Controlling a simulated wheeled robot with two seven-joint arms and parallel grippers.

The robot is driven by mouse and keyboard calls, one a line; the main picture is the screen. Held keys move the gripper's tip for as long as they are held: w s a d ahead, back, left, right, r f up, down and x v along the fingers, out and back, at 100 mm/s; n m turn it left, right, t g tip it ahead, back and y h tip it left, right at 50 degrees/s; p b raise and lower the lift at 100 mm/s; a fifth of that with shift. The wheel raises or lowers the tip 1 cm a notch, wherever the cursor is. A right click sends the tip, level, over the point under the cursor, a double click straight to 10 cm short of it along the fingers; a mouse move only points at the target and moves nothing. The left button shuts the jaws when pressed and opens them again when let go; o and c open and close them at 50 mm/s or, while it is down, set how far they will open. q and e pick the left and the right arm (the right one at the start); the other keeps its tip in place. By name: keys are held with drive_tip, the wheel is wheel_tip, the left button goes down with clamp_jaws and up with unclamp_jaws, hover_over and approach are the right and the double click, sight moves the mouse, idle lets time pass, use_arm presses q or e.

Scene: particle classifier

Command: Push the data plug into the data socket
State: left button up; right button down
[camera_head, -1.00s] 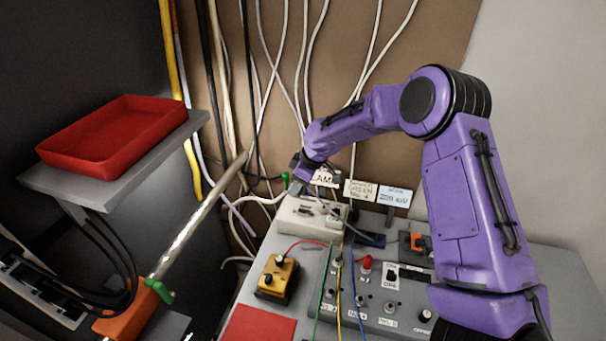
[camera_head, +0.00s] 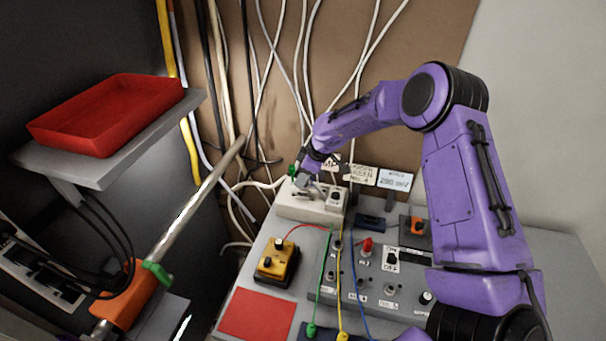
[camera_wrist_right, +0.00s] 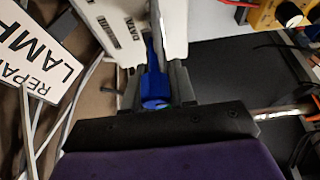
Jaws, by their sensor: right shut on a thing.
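My right gripper (camera_head: 304,182) is at the left end of the white socket box (camera_head: 318,214) at the back of the bench. In the right wrist view, the same gripper (camera_wrist_right: 157,88) is shut on a blue plug (camera_wrist_right: 153,78). The plug's narrow end points at the white box (camera_wrist_right: 174,25), right by its edge. I cannot tell whether the plug touches the box or sits in a socket. In the head view the gripper hides the plug. My left gripper is not in view.
A control panel (camera_head: 375,284) with knobs and coloured wires covers the front of the bench. A yellow box (camera_head: 277,261) and a red sheet (camera_head: 257,314) lie left of it. Small label signs (camera_head: 395,180) stand behind. A red tray (camera_head: 105,112) is on a shelf at left.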

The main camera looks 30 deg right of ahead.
drive_tip(key=shift+f+b, duration=0.3)
drive_tip(key=shift+f, duration=0.5)
drive_tip(key=shift+p, duration=0.45)
idle(0.8)
drive_tip(key=shift+f+b, duration=1)
drive_tip(key=shift+f, duration=0.3)
drive_tip(key=c, duration=0.8)
unclamp_jaws()
drive_tip(key=shift+c, duration=0.2)
drive_tip(key=b+v, duration=0.1)
drive_tip(key=v, duration=0.8)
drive_tip(key=shift+r+b, duration=0.15)
drive_tip(key=shift+b, duration=0.15)
drive_tip(key=shift+s+d+r, duration=0.15)
drive_tip(key=shift+d+r, duration=0.05)
drive_tip(key=shift+r, duration=0.3)
